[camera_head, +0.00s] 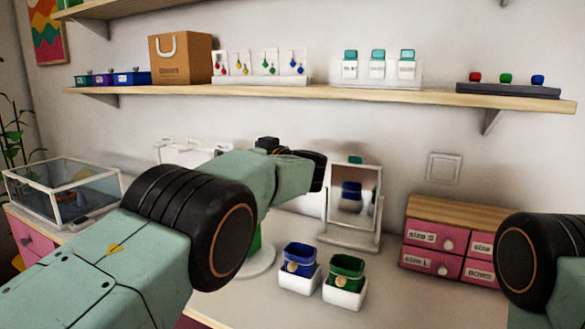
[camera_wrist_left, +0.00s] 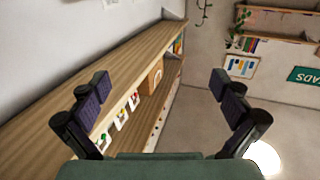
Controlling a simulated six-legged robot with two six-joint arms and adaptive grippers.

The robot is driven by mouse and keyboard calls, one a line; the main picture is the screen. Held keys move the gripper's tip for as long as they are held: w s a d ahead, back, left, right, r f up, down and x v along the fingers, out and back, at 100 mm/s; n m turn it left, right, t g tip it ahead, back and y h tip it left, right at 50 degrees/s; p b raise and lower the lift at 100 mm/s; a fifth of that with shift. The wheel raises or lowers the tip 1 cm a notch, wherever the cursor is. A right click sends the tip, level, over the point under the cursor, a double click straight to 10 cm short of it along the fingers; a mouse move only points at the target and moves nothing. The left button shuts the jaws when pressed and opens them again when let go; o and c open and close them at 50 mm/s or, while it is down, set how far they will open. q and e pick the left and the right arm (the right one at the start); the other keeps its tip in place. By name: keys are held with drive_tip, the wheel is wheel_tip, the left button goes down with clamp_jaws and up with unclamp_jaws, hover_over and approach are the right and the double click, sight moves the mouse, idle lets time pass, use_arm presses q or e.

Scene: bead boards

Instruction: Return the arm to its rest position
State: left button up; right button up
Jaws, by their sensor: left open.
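My left arm (camera_head: 258,172) comes in from the left in the head view and is raised over the table, its far end in front of the wall and left of the mirror. My left gripper (camera_wrist_left: 162,88) shows in the left wrist view with its two dark fingers wide apart and nothing between them. It points past the wooden shelf (camera_wrist_left: 95,75) toward the room. In the head view its fingers cannot be made out. Part of my right arm (camera_head: 535,258) shows at the right edge; its gripper is outside both views.
A blue pouch (camera_head: 297,258) and a green pouch (camera_head: 346,270) sit in white holders on the table. A mirror (camera_head: 367,178) stands behind them, a pink drawer box (camera_head: 432,240) to the right, a glass case (camera_head: 62,185) at left. A loaded shelf (camera_head: 330,91) runs above.

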use_arm(q)
wheel_tip(320, 180, down, 8)
drive_tip(key=shift+f, duration=0.15)
drive_tip(key=shift+s, duration=0.1)
idle(0.4)
